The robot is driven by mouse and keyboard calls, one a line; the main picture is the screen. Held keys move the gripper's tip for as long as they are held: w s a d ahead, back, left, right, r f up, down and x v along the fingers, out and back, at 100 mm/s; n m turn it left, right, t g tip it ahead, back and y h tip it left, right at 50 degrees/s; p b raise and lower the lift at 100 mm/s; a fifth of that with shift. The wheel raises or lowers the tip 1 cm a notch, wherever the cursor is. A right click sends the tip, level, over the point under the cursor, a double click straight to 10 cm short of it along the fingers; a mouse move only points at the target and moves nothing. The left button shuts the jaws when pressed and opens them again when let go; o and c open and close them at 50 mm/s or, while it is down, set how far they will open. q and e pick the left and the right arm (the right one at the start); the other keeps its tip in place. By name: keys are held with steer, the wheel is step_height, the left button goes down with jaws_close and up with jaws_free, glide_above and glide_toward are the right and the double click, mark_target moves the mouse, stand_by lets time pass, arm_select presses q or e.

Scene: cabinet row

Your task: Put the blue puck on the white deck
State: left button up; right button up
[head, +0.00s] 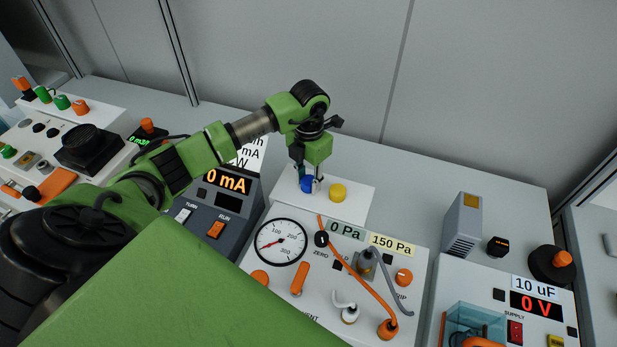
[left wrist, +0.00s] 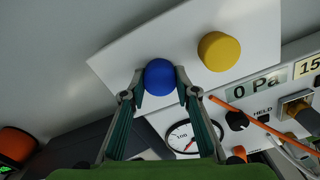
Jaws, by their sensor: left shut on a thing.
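The blue puck (head: 307,184) is between the fingers of my left gripper (head: 309,178), low over the white deck (head: 351,205) behind the gauge panel. In the left wrist view the blue puck (left wrist: 159,77) sits between both fingertips of the left gripper (left wrist: 160,84), which are shut on it. The white deck (left wrist: 124,62) lies behind the puck there. I cannot tell whether the puck touches the deck. A yellow puck (head: 338,192) stands on the deck just right of the blue one. My right gripper is not in view.
The gauge panel with a round dial (head: 281,242), an orange cable (head: 352,275) and knobs is in front of the deck. A dark meter box (head: 215,205) is to the left. A grey block (head: 463,224) stands to the right.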

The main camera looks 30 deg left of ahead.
mark_target(309, 180)
arm_select(q)
steer(key=shift+f, duration=0.2)
steer(key=o, duration=1.1)
steer(key=shift+r, duration=0.2)
steer(key=shift+w+r, duration=0.1)
steer(key=shift+r, duration=0.3)
step_height(309, 180, up, 11)
steer(key=b, duration=0.2)
steer(key=shift+r, duration=0.15)
